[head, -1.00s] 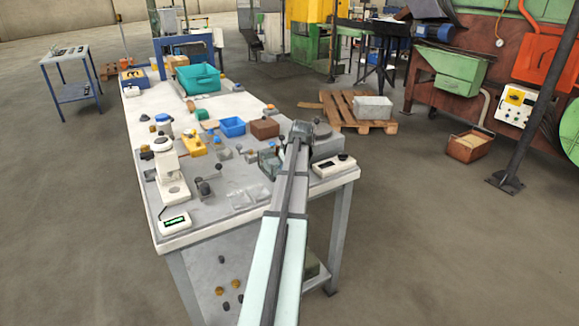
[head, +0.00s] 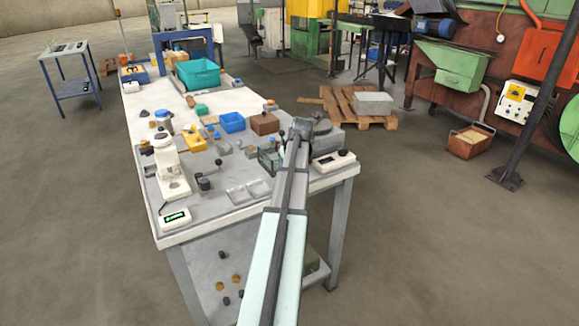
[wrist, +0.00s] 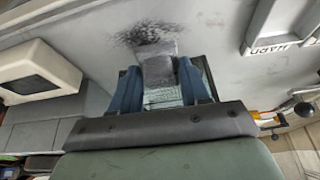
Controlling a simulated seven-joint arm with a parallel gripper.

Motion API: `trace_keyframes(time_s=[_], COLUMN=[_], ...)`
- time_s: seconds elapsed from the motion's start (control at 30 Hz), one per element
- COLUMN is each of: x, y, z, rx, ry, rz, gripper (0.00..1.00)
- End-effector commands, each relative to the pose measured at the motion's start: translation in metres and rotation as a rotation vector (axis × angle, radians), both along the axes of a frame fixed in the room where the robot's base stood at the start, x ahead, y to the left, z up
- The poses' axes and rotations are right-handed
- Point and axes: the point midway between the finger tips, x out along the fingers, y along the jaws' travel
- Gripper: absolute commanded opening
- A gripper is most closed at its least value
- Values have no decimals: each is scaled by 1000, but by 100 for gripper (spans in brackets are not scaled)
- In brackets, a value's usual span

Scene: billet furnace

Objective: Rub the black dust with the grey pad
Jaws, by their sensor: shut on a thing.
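In the wrist view, my gripper (wrist: 160,84) has two blue fingers closed on the sides of a grey pad (wrist: 160,70). The pad sticks out past the fingertips. The black dust (wrist: 143,34) is a dark, speckled smudge on a pale grey surface just past the pad's far end. The pad's end overlaps the dust's near edge in the picture; I cannot tell whether it touches the surface. In the head view my arm reaches over the near right corner of the workbench (head: 222,238), and the fingers, pad and dust cannot be made out.
In the wrist view a white box with a dark face (wrist: 35,82) is at left and a dark ball knob (wrist: 304,109) at right. In the head view, a brown block (head: 264,123), blue bin (head: 232,122) and white microscope-like instrument (head: 171,170) stand left of my arm.

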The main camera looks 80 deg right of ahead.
Motion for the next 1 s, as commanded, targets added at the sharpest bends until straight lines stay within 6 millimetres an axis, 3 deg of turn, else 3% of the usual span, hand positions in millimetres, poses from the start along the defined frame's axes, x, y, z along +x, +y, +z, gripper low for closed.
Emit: trace_keyframes(time_s=[1.0], x=[0], y=[1], z=[-14], rx=[-1], ry=[0], rz=[0], gripper=[22])
